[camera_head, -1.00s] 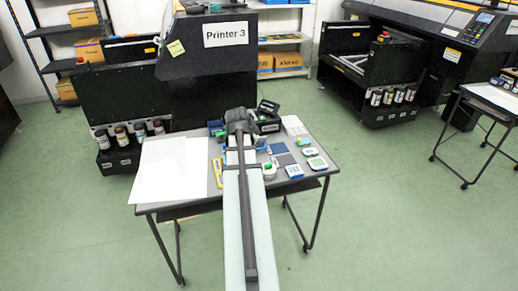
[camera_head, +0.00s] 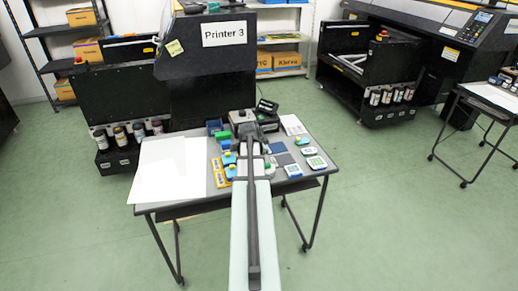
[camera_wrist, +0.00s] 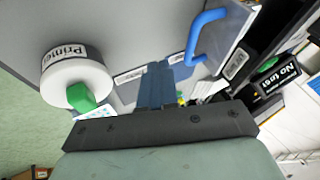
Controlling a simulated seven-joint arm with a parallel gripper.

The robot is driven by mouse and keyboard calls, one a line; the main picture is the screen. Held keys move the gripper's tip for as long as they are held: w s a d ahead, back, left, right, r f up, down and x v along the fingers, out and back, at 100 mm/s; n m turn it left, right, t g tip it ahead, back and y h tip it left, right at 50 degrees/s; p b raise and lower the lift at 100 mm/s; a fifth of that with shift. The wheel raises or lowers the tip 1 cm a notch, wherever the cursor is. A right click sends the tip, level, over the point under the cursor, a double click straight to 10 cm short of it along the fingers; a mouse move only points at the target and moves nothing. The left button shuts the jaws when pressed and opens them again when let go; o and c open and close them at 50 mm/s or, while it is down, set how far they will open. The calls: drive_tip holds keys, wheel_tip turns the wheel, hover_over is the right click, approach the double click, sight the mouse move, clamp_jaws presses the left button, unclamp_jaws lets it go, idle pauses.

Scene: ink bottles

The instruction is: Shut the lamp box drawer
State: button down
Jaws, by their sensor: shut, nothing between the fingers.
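My gripper (camera_wrist: 156,82) is shut and empty, with its dark blue fingers pressed together. In the wrist view, a blue bar handle (camera_wrist: 203,38) on a pale grey front with a small label lies just beyond and right of the fingertips. I see a gap between fingers and handle in the picture. This may be the lamp box drawer, but I cannot read its label or tell how far it stands out. In the head view, my gripper (camera_head: 252,136) is over the back middle of the table, and my arm hides part of what lies there.
A white Primer bottle (camera_wrist: 76,75) with a green cap stands left of the fingers. White sheets (camera_head: 170,168) cover the table's left. Small blue-and-white items (camera_head: 316,162) lie at the right.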

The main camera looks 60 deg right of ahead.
drive_tip(key=shift+w+d+f, duration=0.15)
drive_tip(key=shift+w+d, duration=0.45)
drive_tip(key=shift+w, duration=0.05)
drive_tip(key=shift+w+d+f, duration=0.15)
drive_tip(key=shift+w+d, duration=0.45)
drive_tip(key=shift+w, duration=0.05)
drive_tip(key=w+d, duration=0.7)
drive_tip(key=shift+w+d, duration=0.35)
drive_tip(key=shift+s+a+r, duration=0.15)
drive_tip(key=shift+s+a, duration=0.15)
drive_tip(key=shift+a, duration=0.05)
drive_tip(key=s+a, duration=0.1)
drive_tip(key=a+r, duration=0.1)
drive_tip(key=s+a, duration=0.1)
drive_tip(key=shift+s+r, duration=0.25)
drive_tip(key=shift+s, duration=0.1)
drive_tip(key=v, duration=0.9)
drive_tip(key=shift+w, duration=0.2)
